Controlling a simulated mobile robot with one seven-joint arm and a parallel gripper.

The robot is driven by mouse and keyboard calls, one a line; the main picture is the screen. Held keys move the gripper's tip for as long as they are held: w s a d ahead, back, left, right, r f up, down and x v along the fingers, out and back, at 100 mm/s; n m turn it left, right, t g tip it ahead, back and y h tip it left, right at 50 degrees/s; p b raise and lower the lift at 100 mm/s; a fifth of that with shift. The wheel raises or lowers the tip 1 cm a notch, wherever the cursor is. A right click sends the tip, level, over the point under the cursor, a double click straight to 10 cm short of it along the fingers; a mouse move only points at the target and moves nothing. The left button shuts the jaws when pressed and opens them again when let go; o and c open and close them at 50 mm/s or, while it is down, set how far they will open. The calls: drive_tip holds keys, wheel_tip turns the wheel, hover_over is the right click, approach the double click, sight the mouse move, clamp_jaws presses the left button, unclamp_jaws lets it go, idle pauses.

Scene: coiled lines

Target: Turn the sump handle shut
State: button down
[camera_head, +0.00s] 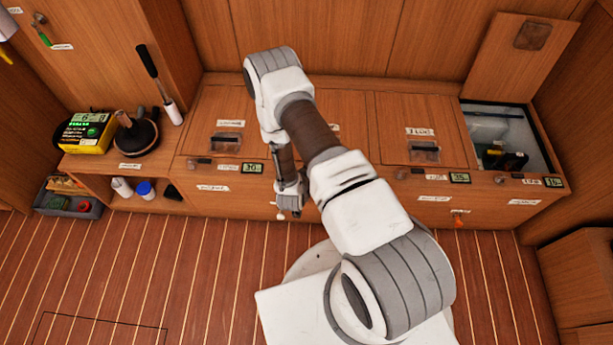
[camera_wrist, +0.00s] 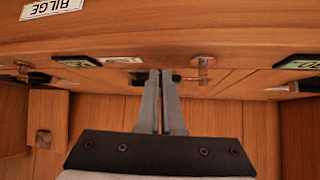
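No label that I can read in either view says sump. An orange handle (camera_head: 459,221) hangs on the cabinet front at the right, below a small label, and could be it. A small white-tipped part (camera_head: 280,215) shows at the cabinet front, close beside my gripper (camera_head: 291,212); I cannot tell what it belongs to. My gripper is low in front of the cabinet, well left of the orange handle. In the wrist view, the fingers of my gripper (camera_wrist: 160,74) are together with only a thin gap, and nothing shows between them. My arm hides part of the cabinet front.
A BILGE label (camera_wrist: 52,8) shows in the wrist view. A green handle (camera_head: 42,36) is on the left wall. An open locker (camera_head: 545,165) is at right. The floor (camera_head: 130,260) at left is clear.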

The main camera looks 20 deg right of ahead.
drive_tip(key=shift+w+d, duration=0.15)
drive_tip(key=shift+d, duration=0.25)
idle(0.3)
drive_tip(key=shift+a, duration=0.15)
drive_tip(key=shift+a, duration=0.75)
drive_tip(key=shift+s, duration=0.2)
